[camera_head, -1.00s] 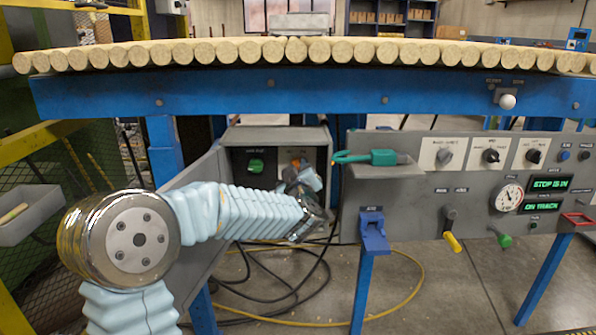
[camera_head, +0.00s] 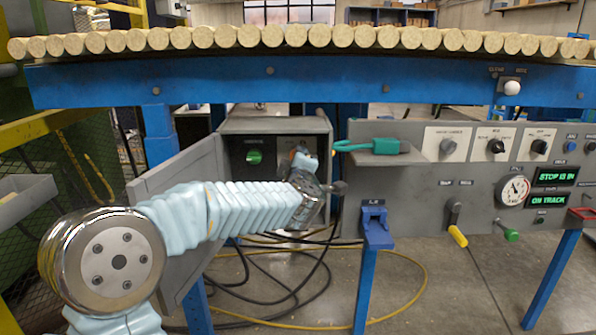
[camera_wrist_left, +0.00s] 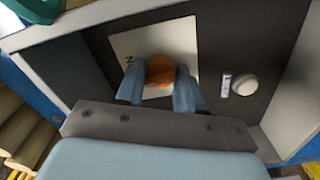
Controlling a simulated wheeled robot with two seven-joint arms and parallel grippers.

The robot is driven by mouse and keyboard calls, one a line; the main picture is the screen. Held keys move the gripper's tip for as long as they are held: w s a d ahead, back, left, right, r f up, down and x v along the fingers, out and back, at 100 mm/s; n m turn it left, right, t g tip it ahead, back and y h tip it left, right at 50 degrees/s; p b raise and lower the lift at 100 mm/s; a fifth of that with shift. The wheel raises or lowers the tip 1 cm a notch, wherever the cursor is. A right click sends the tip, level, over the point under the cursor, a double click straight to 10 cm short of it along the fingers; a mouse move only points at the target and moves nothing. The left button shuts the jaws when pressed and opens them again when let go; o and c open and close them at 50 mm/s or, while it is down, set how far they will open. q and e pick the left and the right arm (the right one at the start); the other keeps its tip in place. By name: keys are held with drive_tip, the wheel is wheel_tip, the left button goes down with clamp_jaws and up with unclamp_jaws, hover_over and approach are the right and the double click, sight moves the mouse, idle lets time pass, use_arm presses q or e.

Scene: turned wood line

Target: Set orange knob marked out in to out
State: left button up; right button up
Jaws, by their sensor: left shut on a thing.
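The orange knob (camera_wrist_left: 160,68) sits on a pale square plate (camera_wrist_left: 128,45) inside the open grey box (camera_head: 272,126). My left gripper (camera_wrist_left: 158,80) has a light blue finger on each side of the knob and is shut on it. A letter that looks like N shows on the plate left of the knob; the other mark is hidden. In the head view my left gripper (camera_head: 303,160) reaches into the box and hides most of the knob. A green display (camera_head: 554,177) reads "STOP IS IN", above another reading "ON TRACK". My right gripper is not in view.
A green knob (camera_head: 254,157) is left of the gripper in the box. The box's open door (camera_head: 190,200) stands beside my arm. A white button (camera_wrist_left: 244,84) is right of the orange knob. A green-handled item (camera_head: 385,147) lies on a shelf to the right.

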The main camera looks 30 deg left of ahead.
use_arm(q)
drive_tip(key=n+b, duration=0.3)
drive_tip(key=n, duration=0.2)
drive_tip(key=shift+f, duration=0.1)
drive_tip(key=shift+n+b, duration=0.35)
drive_tip(key=shift+n, duration=0.05)
drive_tip(key=o, duration=1)
drive_tip(key=shift+o, duration=0.2)
drive_tip(key=v, duration=1.4)
drive_tip(key=shift+p, duration=0.45)
